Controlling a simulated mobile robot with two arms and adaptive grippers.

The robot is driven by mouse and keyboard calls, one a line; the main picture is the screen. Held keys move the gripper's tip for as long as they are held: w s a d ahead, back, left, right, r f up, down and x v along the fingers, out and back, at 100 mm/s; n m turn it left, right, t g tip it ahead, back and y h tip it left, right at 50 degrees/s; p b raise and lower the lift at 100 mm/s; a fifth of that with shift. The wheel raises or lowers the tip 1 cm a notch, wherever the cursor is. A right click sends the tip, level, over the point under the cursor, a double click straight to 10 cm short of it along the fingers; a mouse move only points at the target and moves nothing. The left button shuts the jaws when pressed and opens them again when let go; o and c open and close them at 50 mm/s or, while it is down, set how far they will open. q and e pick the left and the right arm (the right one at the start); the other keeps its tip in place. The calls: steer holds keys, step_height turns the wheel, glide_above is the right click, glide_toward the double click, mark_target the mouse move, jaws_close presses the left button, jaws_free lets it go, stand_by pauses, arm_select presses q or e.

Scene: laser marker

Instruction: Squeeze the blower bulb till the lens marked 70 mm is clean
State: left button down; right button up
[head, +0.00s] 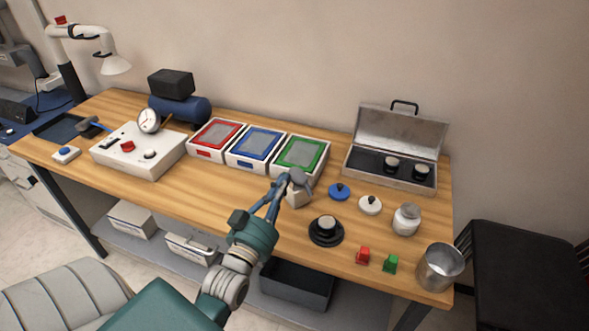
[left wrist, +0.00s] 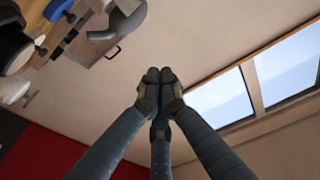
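My left gripper (head: 289,181) is over the middle of the bench, its fingers brought together at the tips. In the left wrist view the fingertips (left wrist: 160,76) meet with nothing visible between them. A grey rounded object, probably the blower bulb (head: 300,179), sits right by the fingertips above a small pale block; in the left wrist view a grey bulb shape (left wrist: 127,20) lies apart from the fingers. A lens-like piece on a black round base (head: 326,230) stands in front right of the gripper. No 70 mm marking or dust is readable. My right gripper is out of view.
Red (head: 215,139), blue (head: 255,148) and green (head: 300,155) trays line the back. An open metal case (head: 397,147) holds two dark round pieces. Blue (head: 339,191) and white (head: 370,205) discs, a jar (head: 406,220), two small blocks and a metal cup (head: 440,267) stand at right.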

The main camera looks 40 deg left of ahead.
arm_select(q)
steer(key=r+p, duration=0.2)
steer(key=p, duration=0.1)
glide_above(295, 179)
steer(key=shift+w+f, duration=0.1)
steer(key=shift+w, duration=0.05)
step_height(295, 179, down, 3)
steer(key=shift+w+r, duration=0.1)
steer(key=shift+r, duration=0.05)
steer(key=shift+s+a+f, duration=0.1)
steer(key=shift+s+f, duration=0.2)
steer(key=shift+f, duration=0.45)
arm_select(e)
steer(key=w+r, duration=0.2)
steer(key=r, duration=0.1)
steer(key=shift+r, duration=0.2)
arm_select(q)
steer(key=shift+f, duration=0.1)
